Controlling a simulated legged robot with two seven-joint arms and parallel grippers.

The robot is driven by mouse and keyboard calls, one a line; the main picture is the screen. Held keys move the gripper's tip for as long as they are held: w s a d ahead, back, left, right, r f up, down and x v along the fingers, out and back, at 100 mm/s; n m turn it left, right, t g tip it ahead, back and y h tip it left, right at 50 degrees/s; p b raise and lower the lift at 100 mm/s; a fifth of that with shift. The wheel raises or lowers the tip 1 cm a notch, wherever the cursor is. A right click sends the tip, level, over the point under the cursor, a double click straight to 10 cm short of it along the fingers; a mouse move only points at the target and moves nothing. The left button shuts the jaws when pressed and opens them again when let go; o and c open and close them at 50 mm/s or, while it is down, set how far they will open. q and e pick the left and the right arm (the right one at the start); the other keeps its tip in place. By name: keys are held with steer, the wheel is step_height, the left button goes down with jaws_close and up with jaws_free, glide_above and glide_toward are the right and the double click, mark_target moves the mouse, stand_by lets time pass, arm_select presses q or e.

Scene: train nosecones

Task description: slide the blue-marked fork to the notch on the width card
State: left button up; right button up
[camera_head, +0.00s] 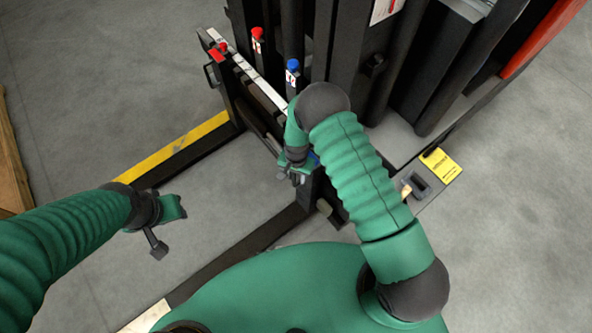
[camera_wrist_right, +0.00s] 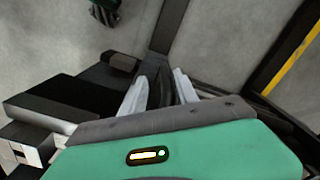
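The blue-marked fork (camera_head: 262,232) runs from the carriage toward the lower left. Its blue mark (camera_head: 314,157) is mostly hidden behind my right arm. The red-marked fork (camera_head: 226,90) stands at the carriage's left end. A long white strip (camera_head: 245,66) lies along the carriage top; I cannot make out a notch or tell whether it is the width card. My right gripper (camera_head: 297,178) is low at the blue-marked fork's upright. In the wrist view its pale fingers (camera_wrist_right: 158,92) stand apart with dark material between them; contact is unclear. My left gripper (camera_head: 155,228) hangs between the forks, apart from both.
A red knob (camera_head: 257,33) and a blue knob (camera_head: 292,66) stand on labelled posts behind the carriage. A yellow card (camera_head: 440,165) lies on the truck at right. The floor between the forks is clear.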

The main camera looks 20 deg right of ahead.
step_height(320, 180, up, 16)
steer(key=p, duration=0.3)
steer(key=shift+r, duration=0.25)
steer(key=shift+c, duration=0.2)
